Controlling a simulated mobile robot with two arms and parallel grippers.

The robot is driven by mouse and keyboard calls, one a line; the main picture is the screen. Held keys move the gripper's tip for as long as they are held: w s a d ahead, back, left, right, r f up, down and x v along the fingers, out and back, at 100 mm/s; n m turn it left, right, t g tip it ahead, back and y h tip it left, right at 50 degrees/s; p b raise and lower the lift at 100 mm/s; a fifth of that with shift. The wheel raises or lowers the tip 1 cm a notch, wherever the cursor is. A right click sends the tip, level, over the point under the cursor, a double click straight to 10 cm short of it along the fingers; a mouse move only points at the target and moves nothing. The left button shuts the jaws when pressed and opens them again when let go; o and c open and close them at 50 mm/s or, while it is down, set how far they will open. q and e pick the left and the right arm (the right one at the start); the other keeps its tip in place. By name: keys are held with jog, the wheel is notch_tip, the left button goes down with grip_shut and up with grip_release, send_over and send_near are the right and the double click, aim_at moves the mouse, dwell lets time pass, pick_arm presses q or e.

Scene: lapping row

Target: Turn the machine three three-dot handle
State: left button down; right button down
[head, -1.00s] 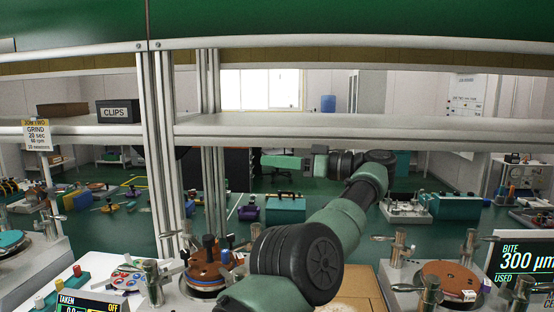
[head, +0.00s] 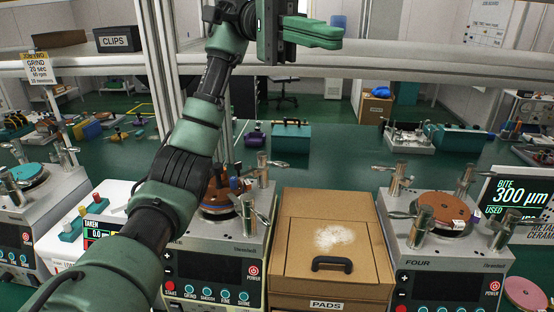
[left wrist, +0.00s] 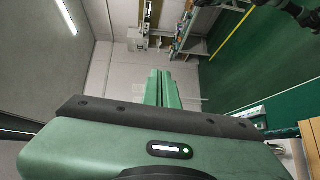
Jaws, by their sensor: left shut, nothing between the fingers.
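I cannot make out dots on any handle. My left gripper (head: 335,36) is shut and empty, high above the bench by the shelf, pointing right. Its closed fingers also show in the left wrist view (left wrist: 163,88). My right gripper is out of view.
Machine FOUR (head: 445,255) with its own handles stands right of the box. A display reading BITE (head: 515,195) is at far right. The metal shelf (head: 400,65) crosses behind the bench, with an upright post (head: 158,60) left of my arm. Another machine (head: 25,205) is at far left.

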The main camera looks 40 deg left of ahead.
pick_arm(q)
jog(key=w+f+n+t+y, duration=0.2)
jog(key=f+t, duration=0.1)
jog(key=f, duration=0.3)
jog(key=w+f+n+t+y, duration=0.2)
jog(key=w+f+t+y, duration=0.1)
jog(key=f, duration=0.2)
jog(key=n+t+y+p, duration=0.3)
jog(key=t+y, duration=0.2)
jog(key=y, duration=0.7)
send_near(277, 165)
jog(key=s+d, duration=0.2)
jog(key=s, duration=0.4)
jog(key=p+x, duration=0.2)
jog(key=x, duration=0.6)
jog(key=shift+w+f, duration=0.25)
jog(key=shift+f, duration=0.05)
jog(key=shift+w+a+r+p, duration=0.1)
jog(key=shift+w+a+p, duration=0.15)
jog(key=shift+w+p, duration=0.55)
jog(key=shift+w+a+r+p, duration=0.15)
jog(key=shift+w+a+p, duration=0.1)
jog(key=shift+w, duration=0.95)
jog(key=shift+d, duration=0.1)
